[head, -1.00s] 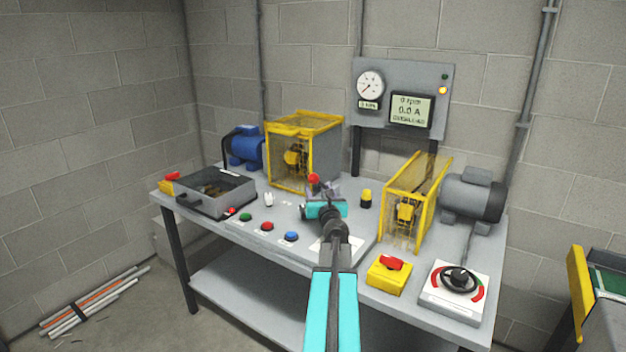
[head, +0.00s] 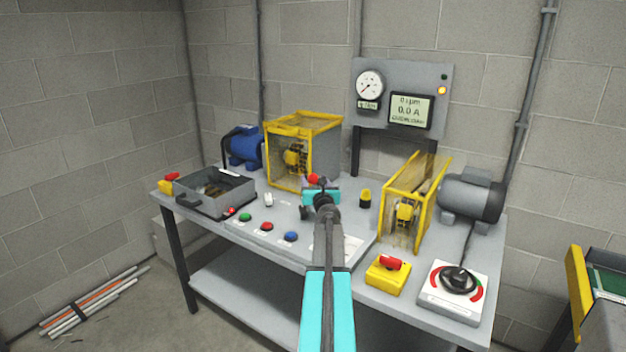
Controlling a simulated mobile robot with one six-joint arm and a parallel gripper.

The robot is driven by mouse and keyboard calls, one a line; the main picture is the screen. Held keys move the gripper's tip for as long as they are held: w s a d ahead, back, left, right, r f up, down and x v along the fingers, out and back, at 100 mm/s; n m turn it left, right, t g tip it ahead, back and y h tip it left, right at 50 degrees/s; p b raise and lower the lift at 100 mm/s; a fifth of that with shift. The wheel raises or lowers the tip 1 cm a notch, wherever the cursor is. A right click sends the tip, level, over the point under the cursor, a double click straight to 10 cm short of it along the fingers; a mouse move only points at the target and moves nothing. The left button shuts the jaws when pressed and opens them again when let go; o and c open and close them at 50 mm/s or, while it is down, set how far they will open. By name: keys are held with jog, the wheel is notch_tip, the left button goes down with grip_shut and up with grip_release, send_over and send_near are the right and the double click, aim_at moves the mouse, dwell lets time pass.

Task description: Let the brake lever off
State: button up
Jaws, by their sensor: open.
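The brake lever shows as a red knob (head: 313,179) at the middle of the bench, in front of the left yellow guard cage. Its shaft and base are mostly hidden behind my arm. My gripper (head: 320,183) is right at the red knob, with its jaws small and partly hidden by the cyan wrist. It is open. I cannot tell whether a finger touches the knob.
The bench (head: 215,232) carries a left yellow cage (head: 317,160), a right yellow cage (head: 397,210) and a grey motor (head: 470,198). Green (head: 245,217), red (head: 266,227) and blue (head: 291,236) buttons line the front. A gauge panel (head: 432,75) stands behind.

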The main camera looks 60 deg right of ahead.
jog(key=shift+x, duration=0.9)
jog(key=shift+c, duration=0.4)
grip_shut()
